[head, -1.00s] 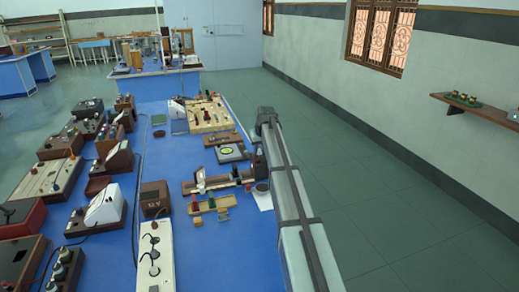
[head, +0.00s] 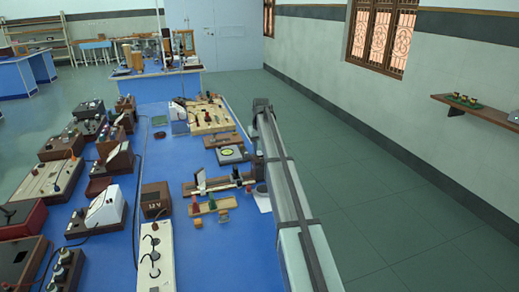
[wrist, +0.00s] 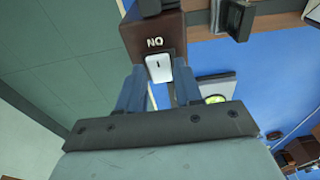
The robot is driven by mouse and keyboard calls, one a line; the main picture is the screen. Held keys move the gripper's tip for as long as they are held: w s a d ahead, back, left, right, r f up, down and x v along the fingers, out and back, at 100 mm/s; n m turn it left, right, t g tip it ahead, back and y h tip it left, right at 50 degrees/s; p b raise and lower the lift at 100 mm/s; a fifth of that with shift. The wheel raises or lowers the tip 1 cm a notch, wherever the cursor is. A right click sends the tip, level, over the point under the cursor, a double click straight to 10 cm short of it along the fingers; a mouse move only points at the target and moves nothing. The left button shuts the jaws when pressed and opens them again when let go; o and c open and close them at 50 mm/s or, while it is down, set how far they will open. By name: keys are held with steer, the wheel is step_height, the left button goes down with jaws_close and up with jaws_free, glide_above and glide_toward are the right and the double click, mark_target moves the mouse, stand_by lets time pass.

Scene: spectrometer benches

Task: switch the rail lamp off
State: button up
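In the wrist view a brown box (wrist: 153,30) with upside-down "ON" lettering carries a white rocker switch (wrist: 158,68) on a dark plate; I take it as the rail lamp's housing. My gripper (wrist: 160,70) has two blue fingers standing apart, with the switch showing in the gap between their tips. I cannot tell whether a finger touches the switch. In the head view the wooden rail (head: 218,186) lies on the blue bench, and a dark housing (head: 259,166) at its right end is partly covered by my arm. The gripper cannot be made out there.
On the bench are a white socket strip (head: 155,258), a brown supply box (head: 155,199), a small wooden rack (head: 212,207) and a round-dial instrument (head: 232,154). Several more instruments crowd the left side. Open floor (head: 360,200) lies right of the bench.

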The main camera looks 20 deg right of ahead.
mark_target(260, 154)
steer(key=o, duration=0.3)
step_height(260, 154, up, 14)
steer(key=s, duration=0.1)
steer(key=shift+s, duration=0.2)
stand_by(0.5)
steer(key=shift+f, duration=0.15)
